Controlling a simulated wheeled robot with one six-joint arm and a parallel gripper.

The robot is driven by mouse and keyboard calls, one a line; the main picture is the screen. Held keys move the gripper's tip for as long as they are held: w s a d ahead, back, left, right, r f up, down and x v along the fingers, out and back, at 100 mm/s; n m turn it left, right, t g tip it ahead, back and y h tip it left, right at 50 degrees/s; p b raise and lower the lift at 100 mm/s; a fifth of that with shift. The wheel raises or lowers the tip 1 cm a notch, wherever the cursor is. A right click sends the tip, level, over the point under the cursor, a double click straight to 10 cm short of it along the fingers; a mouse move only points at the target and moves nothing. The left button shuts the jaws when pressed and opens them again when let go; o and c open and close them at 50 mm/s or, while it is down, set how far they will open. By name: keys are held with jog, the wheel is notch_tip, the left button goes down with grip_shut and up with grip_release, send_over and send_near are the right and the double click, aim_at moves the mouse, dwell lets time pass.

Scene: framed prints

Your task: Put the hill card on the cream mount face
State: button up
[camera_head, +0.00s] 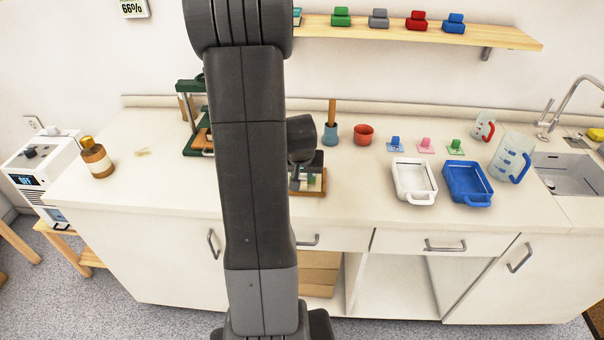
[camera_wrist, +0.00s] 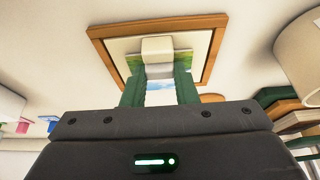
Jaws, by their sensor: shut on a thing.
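In the wrist view my gripper (camera_wrist: 159,76) has its two green fingers closed on a cream block that stands on the hill card (camera_wrist: 160,87). The card shows green and pale blue parts around the block and fingers. It appears inside a brown wooden frame (camera_wrist: 155,24), over the cream mount face (camera_wrist: 121,45). I cannot tell whether the card touches the mount. In the head view my arm hides most of this area. My gripper (camera_head: 307,178) is low over the counter, and a corner of the wooden frame (camera_head: 318,191) shows below it.
A green press-like stand (camera_head: 190,120) stands left of my arm. A blue pot (camera_head: 331,134) and a red pot (camera_head: 363,135) stand behind on the right. White (camera_head: 413,199) and blue (camera_head: 467,200) trays lie farther right. A brown bottle (camera_head: 96,160) stands left.

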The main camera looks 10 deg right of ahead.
jog(key=shift+f, duration=0.15)
jog(key=o, duration=0.9)
jog(key=shift+o, duration=0.2)
jog(key=shift+r, duration=0.5)
jog(key=v, duration=1.1)
jog(key=shift+r, duration=0.25)
jog(key=shift+s+a, duration=0.1)
jog(key=shift+s, duration=0.05)
